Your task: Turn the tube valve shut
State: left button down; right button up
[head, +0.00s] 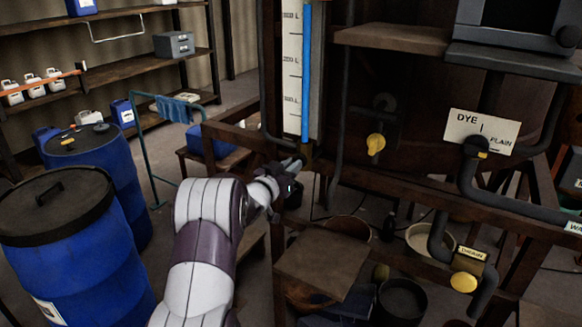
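A level tube (306,70) filled with blue stands upright against a white litre scale (291,75). My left arm reaches in from the bottom, and its gripper (293,164) is at the foot of the tube. A small brownish-yellow part (306,150) shows there, just beyond the fingers; it may be the tube valve. The gripper hides most of that spot, so I cannot tell the valve's angle, or whether the fingers touch it or are closed on it. My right gripper is not in view.
A yellow knob (376,143) sits right of the tube, a DYE/PLAIN sign (482,131) with a dark selector further right, and a yellow drain knob (464,282) below. A brown board (322,262) is below the gripper. Blue drums (70,255) stand at left.

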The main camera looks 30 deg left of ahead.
pick_arm(q)
jog(key=shift+d+f+m+b, duration=0.15)
jog(key=shift+m+b, duration=4.1)
jog(key=shift+m, duration=0.2)
jog(key=shift+d+f+m+b, duration=0.1)
jog(key=shift+f+m+b, duration=0.05)
jog(key=shift+m+b, duration=4.2)
jog(key=shift+m, duration=0.3)
jog(key=c, duration=1.1)
grip_release()
